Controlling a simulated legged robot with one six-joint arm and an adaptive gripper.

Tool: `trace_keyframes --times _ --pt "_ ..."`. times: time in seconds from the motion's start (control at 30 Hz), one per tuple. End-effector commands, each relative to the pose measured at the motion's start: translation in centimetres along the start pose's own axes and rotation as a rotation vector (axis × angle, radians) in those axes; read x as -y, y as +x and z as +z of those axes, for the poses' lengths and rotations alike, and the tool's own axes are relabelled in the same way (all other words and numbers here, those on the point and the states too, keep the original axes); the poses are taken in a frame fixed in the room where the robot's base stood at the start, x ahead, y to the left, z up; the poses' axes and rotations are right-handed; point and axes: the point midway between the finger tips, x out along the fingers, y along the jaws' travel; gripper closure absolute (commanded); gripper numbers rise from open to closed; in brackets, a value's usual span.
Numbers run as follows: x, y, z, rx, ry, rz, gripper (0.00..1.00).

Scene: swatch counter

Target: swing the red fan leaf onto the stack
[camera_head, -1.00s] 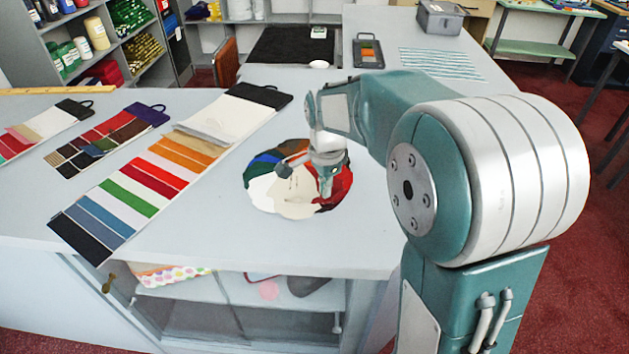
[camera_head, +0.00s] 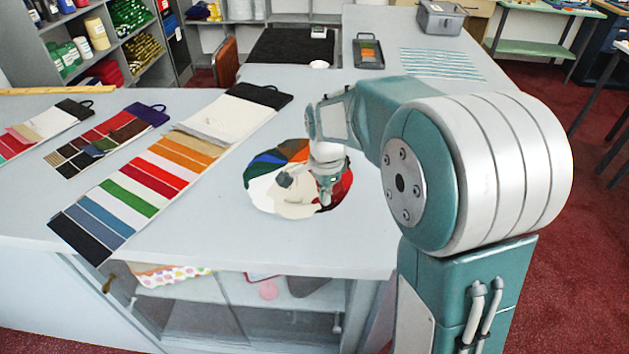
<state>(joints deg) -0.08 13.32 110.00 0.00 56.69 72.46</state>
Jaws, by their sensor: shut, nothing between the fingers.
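The fan of colour leaves (camera_head: 268,190) lies spread in a round on the grey counter, with white, cream, green, blue, brown and orange leaves showing. The red leaf (camera_head: 342,187) is at the fan's right side, partly hidden behind my gripper. My gripper (camera_head: 325,203) points down over the right part of the fan, at the edge between the cream and red leaves. It is shut with nothing held. I cannot tell whether its tips touch the red leaf. I cannot make out a separate stack under the fan.
A long swatch card (camera_head: 150,180) lies left of the fan, with smaller cards (camera_head: 105,138) beyond it. A dark mat (camera_head: 290,46), a small tray (camera_head: 368,52) and a grey box (camera_head: 440,18) are at the back. The counter around the fan is clear.

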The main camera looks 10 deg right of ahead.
Motion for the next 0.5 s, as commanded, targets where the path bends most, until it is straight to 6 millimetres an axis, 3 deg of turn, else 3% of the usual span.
trace_keyframes --times 0.5 --pt "0.2 0.0 -2.6 0.0 -0.189 0.0 1.0"
